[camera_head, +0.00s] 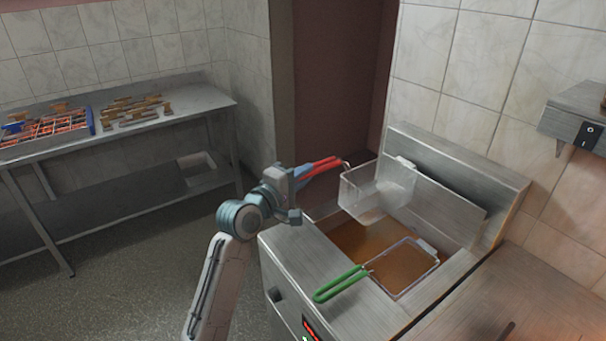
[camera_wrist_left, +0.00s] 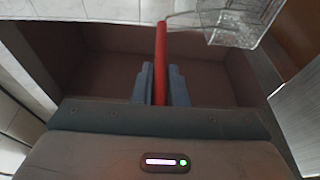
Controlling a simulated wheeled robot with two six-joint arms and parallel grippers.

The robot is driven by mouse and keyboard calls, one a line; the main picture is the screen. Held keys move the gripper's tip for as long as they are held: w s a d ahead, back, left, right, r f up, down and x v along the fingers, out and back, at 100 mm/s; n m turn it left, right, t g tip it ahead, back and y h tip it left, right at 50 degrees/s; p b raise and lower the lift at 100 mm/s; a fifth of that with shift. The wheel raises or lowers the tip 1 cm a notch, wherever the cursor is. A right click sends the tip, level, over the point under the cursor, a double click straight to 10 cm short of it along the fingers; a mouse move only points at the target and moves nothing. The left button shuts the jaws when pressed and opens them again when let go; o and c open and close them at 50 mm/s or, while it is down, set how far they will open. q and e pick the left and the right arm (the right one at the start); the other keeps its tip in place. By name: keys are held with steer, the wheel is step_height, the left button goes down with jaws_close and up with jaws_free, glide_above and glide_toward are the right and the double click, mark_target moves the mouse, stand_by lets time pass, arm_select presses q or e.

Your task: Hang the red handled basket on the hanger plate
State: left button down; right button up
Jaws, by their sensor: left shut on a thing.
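My left gripper (camera_head: 300,172) is shut on the red handle (camera_head: 322,165) of the wire basket (camera_head: 372,194). In the head view the basket is raised above the oil of the fryer, at its back left, close in front of the metal hanger plate (camera_head: 445,185). I cannot tell whether it touches the plate. In the left wrist view the red handle (camera_wrist_left: 160,60) stands between the fingers (camera_wrist_left: 160,85), with the basket mesh (camera_wrist_left: 238,22) at the upper right. My right gripper is in neither view.
A second basket with a green handle (camera_head: 340,284) sits in the fryer oil (camera_head: 362,243), nearer and to the right. A metal table (camera_head: 190,105) with a tray of skewers (camera_head: 45,135) stands at the left. A switch box (camera_head: 580,115) is on the right wall.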

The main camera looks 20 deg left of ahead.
arm_select(q)
steer(key=shift+f+b, duration=0.3)
steer(key=shift+f, duration=0.2)
steer(key=c, duration=1.4)
jaws_free()
steer(key=shift+o, duration=0.2)
steer(key=shift+f, duration=0.1)
steer(key=shift+s, duration=0.15)
